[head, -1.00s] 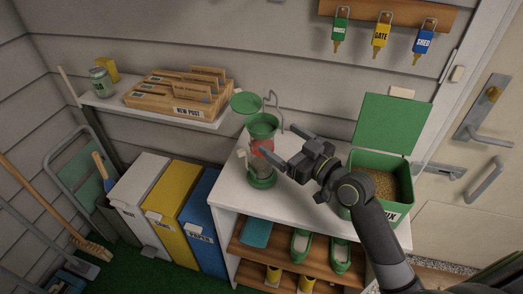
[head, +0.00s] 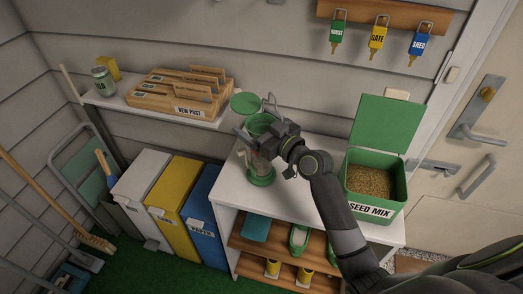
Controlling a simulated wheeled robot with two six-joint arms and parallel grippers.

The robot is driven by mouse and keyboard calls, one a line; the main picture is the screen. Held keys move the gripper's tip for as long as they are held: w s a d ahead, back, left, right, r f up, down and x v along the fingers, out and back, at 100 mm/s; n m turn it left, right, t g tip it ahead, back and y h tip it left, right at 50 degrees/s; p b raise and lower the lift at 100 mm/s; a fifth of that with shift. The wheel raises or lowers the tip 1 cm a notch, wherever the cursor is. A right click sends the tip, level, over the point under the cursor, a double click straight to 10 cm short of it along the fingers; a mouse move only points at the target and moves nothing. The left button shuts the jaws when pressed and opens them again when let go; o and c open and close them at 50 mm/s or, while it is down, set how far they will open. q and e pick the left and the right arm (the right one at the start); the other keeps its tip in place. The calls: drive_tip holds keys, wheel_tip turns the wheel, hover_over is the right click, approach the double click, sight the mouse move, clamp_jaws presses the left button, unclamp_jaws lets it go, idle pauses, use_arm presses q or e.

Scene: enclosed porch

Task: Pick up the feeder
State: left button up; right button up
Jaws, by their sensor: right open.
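The feeder (head: 261,179) stands upright on the white top of the shelf unit. It has a clear tube, a green base, a green funnel-like top and a green lid (head: 243,103) swung open to the left. My right gripper (head: 254,124) is open at the feeder's upper part, its fingers appearing to lie on either side of the green top. I cannot tell whether they touch it. The gripper hides part of the tube and top. My left gripper is not in view.
An open green seed mix box (head: 375,209) stands right of the feeder on the white top (head: 312,205). A wall shelf (head: 160,112) with a wooden post rack (head: 178,101) is at left. Bins (head: 175,199) stand below it. Keys (head: 377,37) hang above.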

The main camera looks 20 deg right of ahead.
drive_tip(key=shift+r, duration=0.1)
drive_tip(key=c, duration=1.6)
